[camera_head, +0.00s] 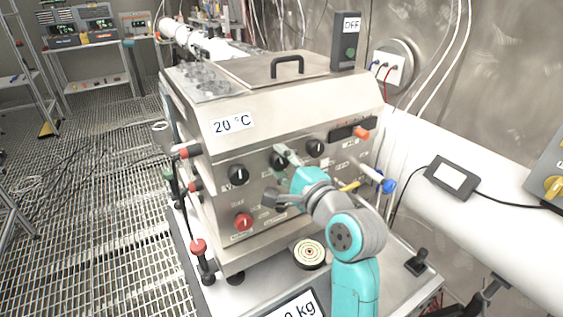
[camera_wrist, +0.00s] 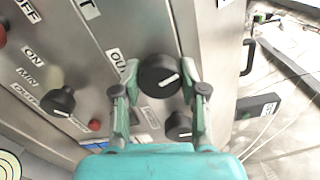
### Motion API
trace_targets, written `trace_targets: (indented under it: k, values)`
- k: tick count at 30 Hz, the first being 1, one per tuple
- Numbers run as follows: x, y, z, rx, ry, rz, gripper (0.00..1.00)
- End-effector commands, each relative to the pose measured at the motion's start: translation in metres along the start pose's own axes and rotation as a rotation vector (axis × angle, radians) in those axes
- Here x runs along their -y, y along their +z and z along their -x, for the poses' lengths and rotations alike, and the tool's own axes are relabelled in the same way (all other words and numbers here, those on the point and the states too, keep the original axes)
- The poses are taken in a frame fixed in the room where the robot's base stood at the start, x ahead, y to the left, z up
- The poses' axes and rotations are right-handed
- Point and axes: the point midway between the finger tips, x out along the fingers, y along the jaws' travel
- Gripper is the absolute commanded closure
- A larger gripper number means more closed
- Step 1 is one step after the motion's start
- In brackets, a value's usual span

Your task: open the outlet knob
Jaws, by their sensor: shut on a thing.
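The outlet knob (camera_wrist: 158,78) is a round black knob with a white pointer line, on the steel front panel in the wrist view. A partly hidden label beginning "OUT" (camera_wrist: 121,66) sits beside it. My gripper (camera_wrist: 159,70) has one finger on each side of this knob and is shut on it. In the head view my gripper (camera_head: 284,156) reaches the middle black knob (camera_head: 277,160) of the upper row and partly covers it. The pointer line is tilted in the wrist view.
Other black knobs sit close by, left (camera_head: 238,174) and right (camera_head: 315,148), with a red knob (camera_head: 243,222) below. A white pipe (camera_head: 450,180) runs along the wall.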

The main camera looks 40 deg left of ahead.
Motion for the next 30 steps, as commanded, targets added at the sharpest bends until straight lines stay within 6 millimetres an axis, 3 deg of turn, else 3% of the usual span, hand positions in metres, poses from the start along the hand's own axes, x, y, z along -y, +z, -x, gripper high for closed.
trace_targets:
  k: [30]
  values:
    - [-0.0004,0.0002,-0.0002,0.001,0.002,0.965,0.92]
